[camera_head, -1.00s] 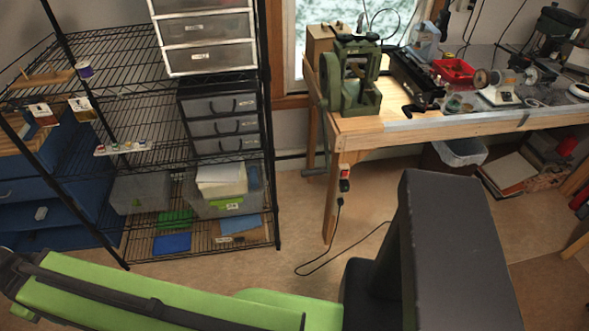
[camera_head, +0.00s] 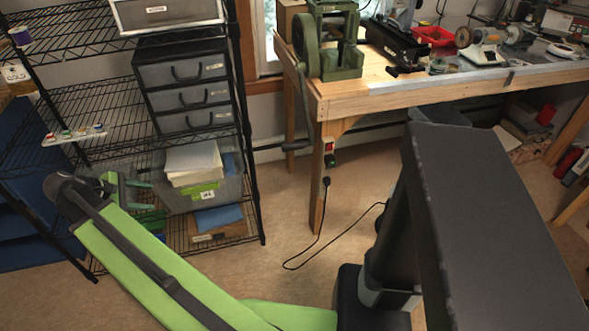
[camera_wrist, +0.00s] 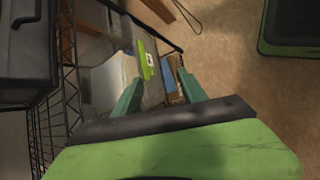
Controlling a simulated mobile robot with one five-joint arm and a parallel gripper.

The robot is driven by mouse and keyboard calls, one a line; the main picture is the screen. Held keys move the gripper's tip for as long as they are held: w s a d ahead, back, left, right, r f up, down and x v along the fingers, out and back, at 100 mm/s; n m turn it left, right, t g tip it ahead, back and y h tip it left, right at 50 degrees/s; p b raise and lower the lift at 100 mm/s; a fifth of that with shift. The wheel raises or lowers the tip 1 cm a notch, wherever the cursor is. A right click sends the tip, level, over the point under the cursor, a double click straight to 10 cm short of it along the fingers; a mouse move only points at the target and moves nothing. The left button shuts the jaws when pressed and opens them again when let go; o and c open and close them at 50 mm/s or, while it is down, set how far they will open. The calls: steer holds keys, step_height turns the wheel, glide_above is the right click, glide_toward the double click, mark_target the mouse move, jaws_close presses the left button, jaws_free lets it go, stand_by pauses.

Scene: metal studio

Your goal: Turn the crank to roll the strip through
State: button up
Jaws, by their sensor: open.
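The green rolling mill (camera_head: 342,48) stands on the left end of the wooden workbench in the head view. Its round wheel (camera_head: 306,44) is on the left side. The crank (camera_head: 302,98) hangs down from it past the bench edge, ending in a dark handle (camera_head: 294,146). I cannot make out a strip in the rollers. My gripper (camera_head: 146,195) is in front of the wire shelf, left of the crank and well apart from it. In the wrist view my gripper (camera_wrist: 160,80) is open, its two green fingers apart with nothing held.
The wire shelf (camera_head: 90,93) with drawer units (camera_head: 187,87) and a grey bin (camera_head: 175,198) stands close by my gripper. The workbench (camera_head: 400,98) has a leg and a hanging cable (camera_head: 318,240) below the mill. Bare floor (camera_head: 275,220) lies between shelf and bench.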

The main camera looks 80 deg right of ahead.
steer(key=s+d+f+n+g+h+b, duration=0.1)
steer(key=s+d+f+g+b, duration=0.1)
steer(key=s+d+b, duration=0.35)
steer(key=s+d+f+g+b, duration=0.3)
steer(key=s+d, duration=0.3)
steer(key=d, duration=0.4)
steer(key=n+g+b, duration=0.1)
steer(key=g+b, duration=0.6)
glide_toward(299, 145)
steer(key=shift+y, duration=0.3)
steer(key=x, duration=0.3)
steer(key=d+x, duration=0.1)
steer(key=x, duration=0.3)
steer(key=f+x, duration=0.1)
steer(key=x, duration=0.2)
steer(key=shift+w+d, duration=0.1)
steer(key=shift+d, duration=0.2)
steer(key=shift+c, duration=0.2)
jaws_close()
steer(key=shift+d, duration=0.1)
